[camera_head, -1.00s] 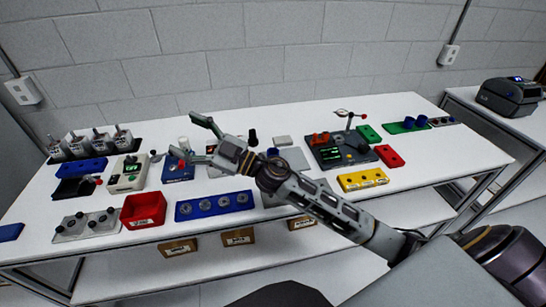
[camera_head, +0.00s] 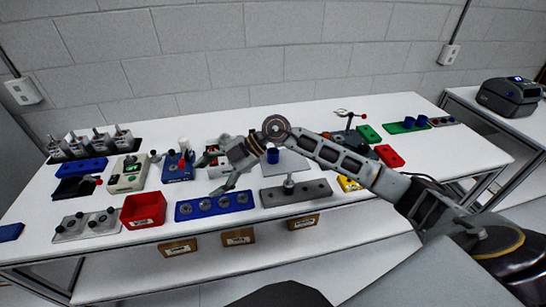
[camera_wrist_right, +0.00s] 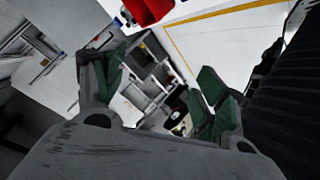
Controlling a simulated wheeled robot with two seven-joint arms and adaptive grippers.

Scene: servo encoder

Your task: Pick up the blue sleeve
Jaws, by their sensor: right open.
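A small upright blue sleeve (camera_head: 272,156) stands by a light grey plate in the middle of the table, just beside my right wrist. Two more blue sleeves (camera_head: 409,122) (camera_head: 421,120) stand on a green tray (camera_head: 395,128) at the far right. My left gripper is not in view.
A blue tray with round holes (camera_head: 240,201) and a grey block with a post (camera_head: 312,191) lie along the front edge. A red bin (camera_head: 143,222) and a blue box with a red knob (camera_head: 178,172) are to the left. The wall is behind.

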